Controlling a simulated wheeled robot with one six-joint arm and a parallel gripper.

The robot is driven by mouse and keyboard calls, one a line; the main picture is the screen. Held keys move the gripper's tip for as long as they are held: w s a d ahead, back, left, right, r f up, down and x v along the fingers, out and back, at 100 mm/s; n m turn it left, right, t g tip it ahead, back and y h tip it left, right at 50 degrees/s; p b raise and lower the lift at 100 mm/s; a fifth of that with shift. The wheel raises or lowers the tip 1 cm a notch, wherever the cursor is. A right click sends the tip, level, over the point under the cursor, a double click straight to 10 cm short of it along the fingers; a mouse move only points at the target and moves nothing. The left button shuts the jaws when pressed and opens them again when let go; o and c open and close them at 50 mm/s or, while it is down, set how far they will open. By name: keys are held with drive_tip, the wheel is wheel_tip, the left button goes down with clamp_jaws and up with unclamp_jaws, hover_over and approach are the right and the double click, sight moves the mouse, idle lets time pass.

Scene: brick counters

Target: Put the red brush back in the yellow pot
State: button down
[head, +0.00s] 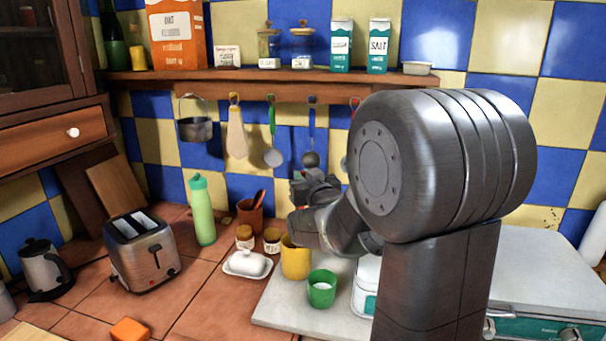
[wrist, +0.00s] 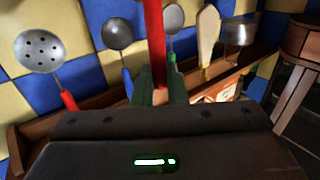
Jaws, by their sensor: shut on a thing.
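The yellow pot (head: 296,259) stands on the counter in the head view, behind and left of a green cup, its top partly behind my arm. My gripper (head: 305,182) is above the pot and shows small and dark. In the wrist view, which looks upside down, my gripper (wrist: 161,96) is shut on the red brush (wrist: 154,40), whose straight red length sticks out from between the fingers. The brush's ends cannot be made out, and in the head view I cannot clearly see the brush.
A green cup (head: 321,289), a white butter dish (head: 247,263), small jars (head: 271,240) and a brown pot (head: 249,217) crowd around the yellow pot. A green bottle (head: 201,210) and toaster (head: 143,252) stand left. Utensils hang under the shelf (head: 270,89) behind my gripper.

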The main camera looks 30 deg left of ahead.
drive_tip(key=shift+f+b, duration=4.75)
drive_tip(key=shift+f, duration=0.1)
drive_tip(key=c, duration=1.4)
unclamp_jaws()
drive_tip(key=shift+o, duration=0.2)
drive_tip(key=b+v, duration=0.1)
drive_tip(key=v, duration=1.2)
drive_tip(key=shift+s+d, duration=0.25)
drive_tip(key=shift+d, duration=0.05)
drive_tip(key=shift+w+a+r, duration=0.1)
